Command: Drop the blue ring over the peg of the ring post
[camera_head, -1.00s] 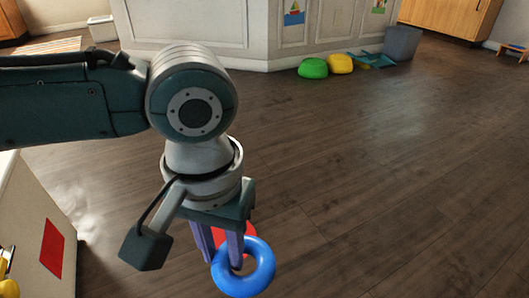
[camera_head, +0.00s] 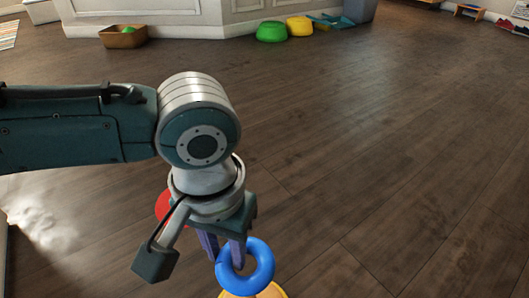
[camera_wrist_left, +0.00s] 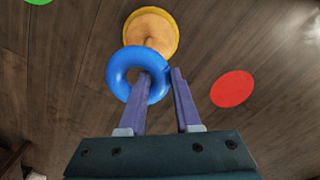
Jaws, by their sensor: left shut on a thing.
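The blue ring (camera_head: 261,262) hangs from my left gripper (camera_head: 226,260), whose arm comes in from the left. In the left wrist view the blue ring (camera_wrist_left: 117,73) has one finger of the left gripper (camera_wrist_left: 160,74) through its hole, and its rim is between the fingers. A round yellow-orange piece with a tan top (camera_wrist_left: 150,32) shows just past the ring there. It looks like the ring post, but I cannot clearly make out a peg. In the head view its yellow edge (camera_head: 270,292) shows below the ring, cut off by the frame. My right gripper is not in view.
A flat red disc (camera_wrist_left: 233,89) lies on the wooden floor. Green (camera_head: 271,31) and yellow (camera_head: 300,26) cushions and a brown bin (camera_head: 123,36) stand by the far wall.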

